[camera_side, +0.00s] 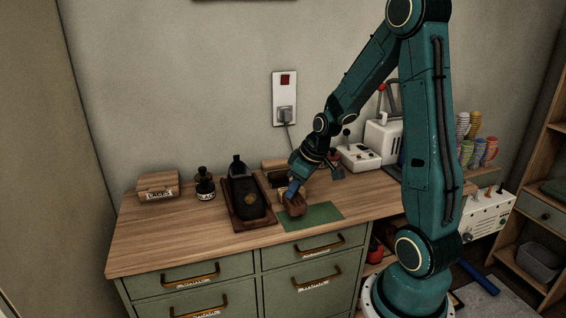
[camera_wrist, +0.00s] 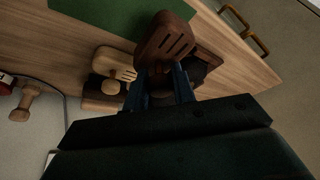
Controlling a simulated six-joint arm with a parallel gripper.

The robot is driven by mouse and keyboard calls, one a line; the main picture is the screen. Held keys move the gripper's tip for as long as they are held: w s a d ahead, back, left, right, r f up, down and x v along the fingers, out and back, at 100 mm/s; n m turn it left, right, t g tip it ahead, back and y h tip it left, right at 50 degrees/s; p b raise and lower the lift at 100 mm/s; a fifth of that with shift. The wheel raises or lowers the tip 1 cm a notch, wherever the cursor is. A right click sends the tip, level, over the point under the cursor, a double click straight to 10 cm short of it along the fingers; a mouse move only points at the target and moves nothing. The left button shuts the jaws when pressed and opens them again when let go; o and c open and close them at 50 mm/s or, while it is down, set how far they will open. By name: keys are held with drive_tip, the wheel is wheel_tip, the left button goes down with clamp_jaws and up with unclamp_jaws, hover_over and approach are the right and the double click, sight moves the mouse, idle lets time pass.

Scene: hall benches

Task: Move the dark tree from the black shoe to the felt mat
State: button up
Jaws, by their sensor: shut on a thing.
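The dark tree (camera_side: 294,206) is a dark brown slotted wooden piece. My gripper (camera_side: 292,190) is shut on it, and it shows between the fingers in the wrist view (camera_wrist: 165,40). The tree is at the left edge of the green felt mat (camera_side: 322,214); I cannot tell whether it touches the mat or hangs just above it. The mat also shows in the wrist view (camera_wrist: 105,14). The black shoe (camera_side: 248,203) lies in a brown wooden tray (camera_side: 234,212), left of the gripper.
A pale slotted wooden tree (camera_wrist: 114,66) lies near the gripper in the wrist view. A dark bottle (camera_side: 205,187) and a wooden box (camera_side: 158,187) stand left of the tray. A white lever device (camera_side: 357,157) stands behind right. The bench's front left is clear.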

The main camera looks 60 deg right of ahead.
sight(295, 197)
drive_tip(key=shift+f, duration=1.85)
drive_tip(key=shift+f, duration=0.15)
drive_tip(key=o, duration=1)
drive_tip(key=shift+v, duration=6.15)
